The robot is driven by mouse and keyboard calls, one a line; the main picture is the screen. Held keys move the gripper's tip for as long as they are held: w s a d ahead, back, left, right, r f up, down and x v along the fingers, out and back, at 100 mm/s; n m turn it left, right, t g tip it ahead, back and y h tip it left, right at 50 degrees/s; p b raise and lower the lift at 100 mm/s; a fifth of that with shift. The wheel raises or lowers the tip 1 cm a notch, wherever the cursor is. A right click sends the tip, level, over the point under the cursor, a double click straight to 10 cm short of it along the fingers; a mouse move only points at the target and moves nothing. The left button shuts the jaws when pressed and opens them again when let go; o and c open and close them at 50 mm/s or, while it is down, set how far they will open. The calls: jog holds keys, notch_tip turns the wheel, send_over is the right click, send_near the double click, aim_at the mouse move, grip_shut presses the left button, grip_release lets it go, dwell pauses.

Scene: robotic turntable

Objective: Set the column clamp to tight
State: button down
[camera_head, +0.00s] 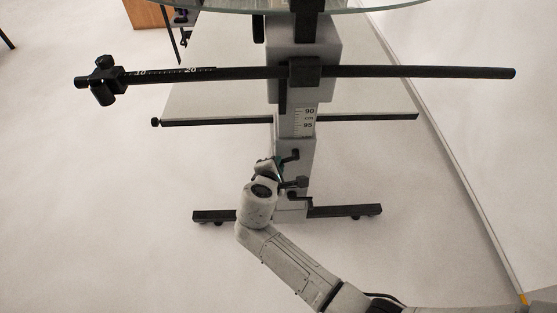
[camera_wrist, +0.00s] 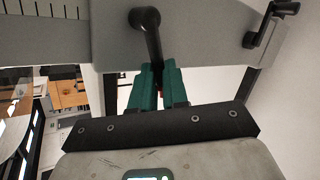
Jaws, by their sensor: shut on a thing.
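The grey column (camera_head: 296,150) stands upright in the head view, with a scale near its upper part. In the wrist view its grey side (camera_wrist: 200,30) runs across the top. A black lever, which seems to be the column clamp (camera_wrist: 148,28), sticks out from that side with a rounded head. My gripper (camera_wrist: 158,85) has its green fingers shut on the lower end of this lever. In the head view my gripper (camera_head: 278,168) is beside the column, largely hidden by my wrist. The fingertips' exact contact with the lever is partly hidden.
A second black crank handle (camera_wrist: 270,22) sits to the right in the wrist view. A long black horizontal bar (camera_head: 420,72) crosses the column above my arm. The black base feet (camera_head: 345,211) spread below. The floor on the left is clear.

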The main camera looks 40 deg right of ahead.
jog(key=shift+r+m+t+y+p, duration=0.7)
jog(key=shift+r+m+y+p, duration=0.25)
jog(key=shift+p, duration=0.2)
jog(key=shift+f, duration=0.1)
jog(key=c, duration=1.1)
grip_release()
jog(key=p+v, duration=0.2)
jog(key=v, duration=0.9)
jog(key=shift+d, duration=0.1)
jog(key=shift+w, duration=0.1)
jog(key=s+d+m+g+y+p, duration=0.2)
jog(key=s+d+m+g+p, duration=0.3)
jog(key=s, duration=0.5)
jog(key=s+r+m+g+y+p, duration=0.1)
jog(key=s+m, duration=0.1)
jog(key=s, duration=0.2)
jog(key=s+a+r+m+g+y+p, duration=0.1)
jog(key=s+r+m+y, duration=0.1)
jog(key=s, duration=0.2)
jog(key=s+a+r+m+y+p, duration=0.1)
jog(key=s+m+y, duration=0.1)
jog(key=s, duration=0.3)
jog(key=shift+s+r+m+g, duration=0.1)
jog(key=shift+r+m+g, duration=0.15)
jog(key=shift+r+g, duration=0.15)
